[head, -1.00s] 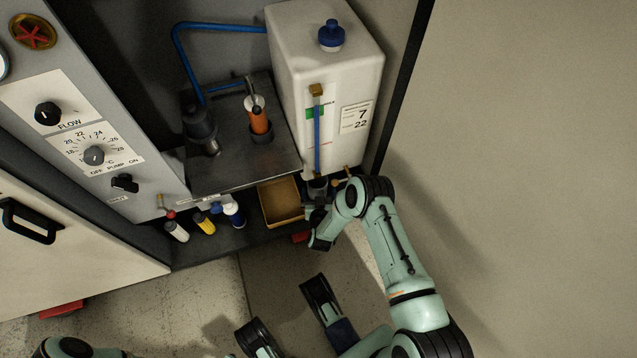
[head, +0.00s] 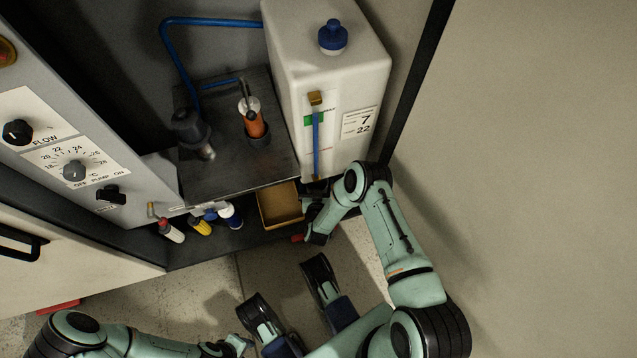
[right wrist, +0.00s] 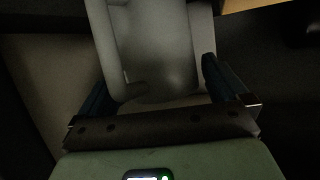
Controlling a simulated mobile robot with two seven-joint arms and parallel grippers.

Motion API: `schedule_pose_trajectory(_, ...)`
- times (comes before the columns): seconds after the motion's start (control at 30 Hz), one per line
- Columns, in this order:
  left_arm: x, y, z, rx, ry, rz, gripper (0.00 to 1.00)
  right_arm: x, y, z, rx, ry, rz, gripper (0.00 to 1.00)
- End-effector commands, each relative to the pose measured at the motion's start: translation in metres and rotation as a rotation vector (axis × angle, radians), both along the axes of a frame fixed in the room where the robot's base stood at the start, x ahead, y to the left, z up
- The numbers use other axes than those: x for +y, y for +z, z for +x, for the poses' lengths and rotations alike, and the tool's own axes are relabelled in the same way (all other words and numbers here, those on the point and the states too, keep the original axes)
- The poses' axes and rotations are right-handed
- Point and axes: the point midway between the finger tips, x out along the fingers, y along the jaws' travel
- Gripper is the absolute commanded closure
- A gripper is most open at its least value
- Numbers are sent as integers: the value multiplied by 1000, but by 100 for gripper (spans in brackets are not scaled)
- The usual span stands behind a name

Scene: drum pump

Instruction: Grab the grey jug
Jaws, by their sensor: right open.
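The grey jug (right wrist: 165,45) fills the upper middle of the right wrist view, with its handle on the left side. My right gripper (right wrist: 155,78) is open there, with one dark finger on each side of the jug's near end. I cannot tell whether the fingers touch it. In the head view my right gripper (head: 312,218) is low at the cabinet's bottom shelf, below the white tank; my arm mostly hides the jug. My left gripper (head: 236,345) is at the bottom edge of the head view, and its jaws are too unclear to read.
A white tank (head: 345,85) stands above my right gripper. A tan open box (head: 281,224) is just left of it, and several small bottles (head: 202,225) stand further left. A dark metal pump deck (head: 225,160) overhangs the shelf. The floor in front (head: 205,290) is clear.

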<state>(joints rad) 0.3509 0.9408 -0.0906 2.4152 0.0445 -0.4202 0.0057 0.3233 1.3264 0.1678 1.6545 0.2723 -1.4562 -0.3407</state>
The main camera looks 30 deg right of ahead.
Motion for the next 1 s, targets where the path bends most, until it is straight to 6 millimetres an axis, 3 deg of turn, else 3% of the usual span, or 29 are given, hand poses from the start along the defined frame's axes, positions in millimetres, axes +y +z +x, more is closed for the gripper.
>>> schedule_pose_trajectory(0.4,1,-1,-3,10,2,1,57,3,-2,-3,0,-1,0,0)
schedule_pose_trajectory(0.43,1,-1,-3,10,2,1,57,3,-2,-3,0,-1,0,3)
schedule_pose_trajectory(0.6,1,-1,-3,10,2,0,57,3,-2,-3,0,-1,0,59)
schedule_pose_trajectory(0.63,1,-1,-3,10,2,0,57,3,-2,-2,-1,0,0,65)
schedule_pose_trajectory(1.0,0,1,0,1,1,1,57,1,1,-1,-1,0,-1,65)
